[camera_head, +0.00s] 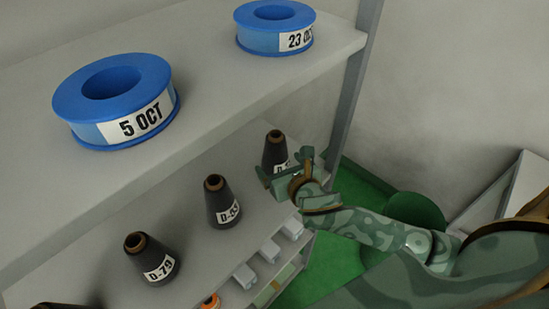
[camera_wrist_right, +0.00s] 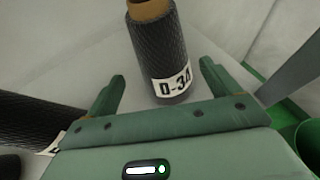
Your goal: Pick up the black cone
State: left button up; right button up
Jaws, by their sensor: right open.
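Several black cones with brown tops and white labels stand upright on the middle shelf (camera_head: 195,245). In the head view the far cone (camera_head: 275,150) is partly hidden by my right gripper (camera_head: 285,172). The cone labelled D-83 (camera_head: 222,203) stands in the middle, and D-79 (camera_head: 150,258) is nearer. In the right wrist view a cone labelled D-34 (camera_wrist_right: 158,50) stands just beyond the fingertips, between their lines. My right gripper (camera_wrist_right: 163,85) is open and empty. Another cone (camera_wrist_right: 40,120) is at the left edge there. My left gripper is not seen.
Blue spools labelled 5 OCT (camera_head: 115,103) and 23 OCT (camera_head: 275,28) lie on the upper shelf (camera_head: 200,90), above the cones. A grey shelf post (camera_head: 355,80) stands close to my right gripper. Small white boxes (camera_head: 268,250) sit on a lower level.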

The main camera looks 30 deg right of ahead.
aim_at(279, 160)
jog(key=x, duration=0.1)
jog(key=b+x, duration=0.1)
jog(key=x, duration=0.3)
jog(key=shift+w+d, duration=0.15)
jog(key=shift+d, duration=0.1)
jog(key=c, duration=1.2)
jog(key=shift+r, duration=0.1)
jog(key=shift+c, duration=0.2)
